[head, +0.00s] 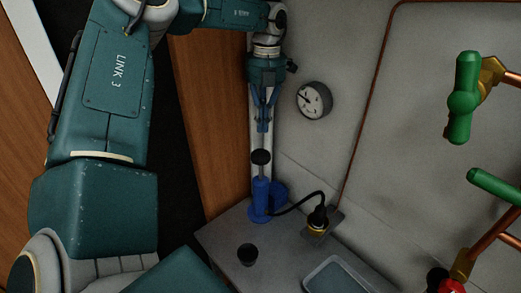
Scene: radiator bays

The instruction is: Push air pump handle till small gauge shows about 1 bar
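The blue air pump (260,195) stands upright on a grey bench top. Its black knob handle (261,157) is raised on a thin rod above the body. My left gripper (262,126) points down just above the handle, apart from it; its fingers are together with nothing between them. A round white gauge (314,100) with a dark rim is on the wall right of the gripper. Its dark needle seems to point to the upper left; the numbers are too small to read. My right gripper is not in view.
A black hose (296,204) runs from the pump to a black and brass fitting (318,220). A small dark cup-like object (247,254) and a grey-blue tray (338,277) are on the bench (222,238). Copper pipes with green valve handles (463,100) stand at the right.

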